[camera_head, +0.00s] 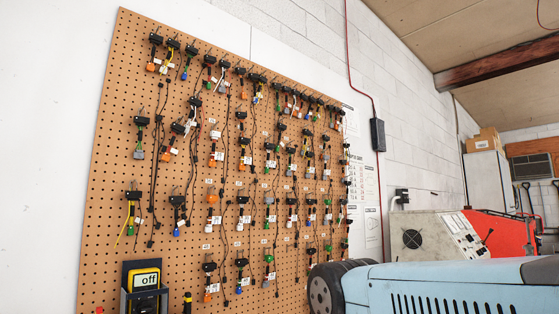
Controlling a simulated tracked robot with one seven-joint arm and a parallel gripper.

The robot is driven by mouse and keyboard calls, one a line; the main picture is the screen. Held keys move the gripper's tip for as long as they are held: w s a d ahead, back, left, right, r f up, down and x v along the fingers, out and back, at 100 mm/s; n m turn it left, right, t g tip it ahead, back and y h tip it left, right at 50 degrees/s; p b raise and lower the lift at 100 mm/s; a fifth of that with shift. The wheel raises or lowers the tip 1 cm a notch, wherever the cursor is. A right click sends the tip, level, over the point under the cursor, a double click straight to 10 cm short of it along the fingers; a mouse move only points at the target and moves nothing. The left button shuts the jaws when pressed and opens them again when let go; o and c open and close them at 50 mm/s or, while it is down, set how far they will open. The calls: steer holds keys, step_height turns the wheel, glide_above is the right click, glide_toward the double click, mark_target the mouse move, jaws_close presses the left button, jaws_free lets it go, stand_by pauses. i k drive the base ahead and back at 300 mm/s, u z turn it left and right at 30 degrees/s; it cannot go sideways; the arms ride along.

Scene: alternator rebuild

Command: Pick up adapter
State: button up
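A brown pegboard (107,165) on the white wall holds several rows of small hanging adapters with black tops, short cables, coloured plugs and white tags. I cannot tell which adapter is the one named. My gripper is not in view.
A yellow-framed meter reading "off" (146,280) stands at the lower left. A blue vented machine (450,285) with a dark wheel (324,290) fills the lower right. Behind it stand a beige control box (412,240) and a red machine (497,233). Cardboard boxes (484,140) sit at the far right.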

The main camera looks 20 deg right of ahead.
mark_target(291, 151)
steer(key=u, duration=1.45)
steer(key=k, duration=1.55)
steer(key=z, duration=1.35)
steer(key=i, duration=1.65)
steer(key=z, duration=0.1)
